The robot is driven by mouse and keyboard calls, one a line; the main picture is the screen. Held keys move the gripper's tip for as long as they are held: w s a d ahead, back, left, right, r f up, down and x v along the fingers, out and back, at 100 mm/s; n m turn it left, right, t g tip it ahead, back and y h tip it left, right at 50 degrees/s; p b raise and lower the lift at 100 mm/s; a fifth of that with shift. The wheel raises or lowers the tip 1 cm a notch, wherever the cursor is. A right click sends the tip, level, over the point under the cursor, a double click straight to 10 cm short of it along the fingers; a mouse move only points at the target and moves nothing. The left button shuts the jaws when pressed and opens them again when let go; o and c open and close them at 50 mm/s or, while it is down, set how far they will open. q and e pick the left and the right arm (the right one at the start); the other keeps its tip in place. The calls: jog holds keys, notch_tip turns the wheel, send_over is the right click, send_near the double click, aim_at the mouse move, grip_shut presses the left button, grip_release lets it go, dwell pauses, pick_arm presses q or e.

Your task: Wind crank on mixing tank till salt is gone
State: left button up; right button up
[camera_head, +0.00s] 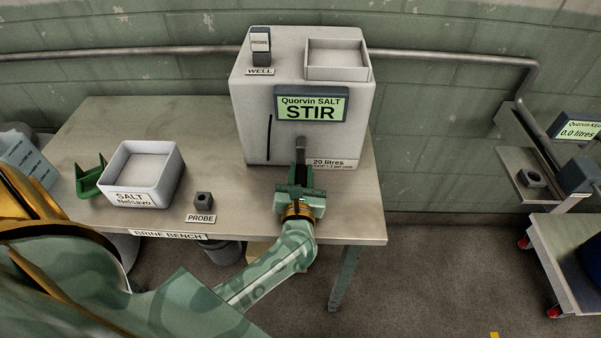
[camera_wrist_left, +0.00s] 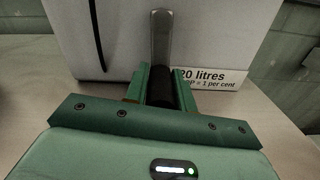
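The mixing tank (camera_head: 255,120) is a pale grey box at the back of the bench, and its screen (camera_head: 311,104) reads "Quorvin SALT STIR". Its crank (camera_head: 300,146) is on the lower front, with the grey arm (camera_wrist_left: 161,38) pointing up and the dark handle (camera_wrist_left: 160,88) at the bottom in the left wrist view. My left gripper (camera_head: 300,174) is at the crank, its green fingers closed on both sides of the handle. The gripper hides part of the handle. The tank's inside is not visible. My right gripper is not in view.
On the bench (camera_head: 363,215) stand a white salt tray (camera_head: 168,183), a green scoop (camera_head: 89,180) and a dark probe holder (camera_head: 203,200). A trolley (camera_head: 560,255) stands at right.

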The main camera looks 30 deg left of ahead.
pick_arm(q)
jog(key=o, duration=0.3)
jog(key=v, duration=1.6)
jog(key=shift+p, duration=0.35)
jog(key=shift+s+d, duration=0.1)
jog(key=shift+d, duration=0.05)
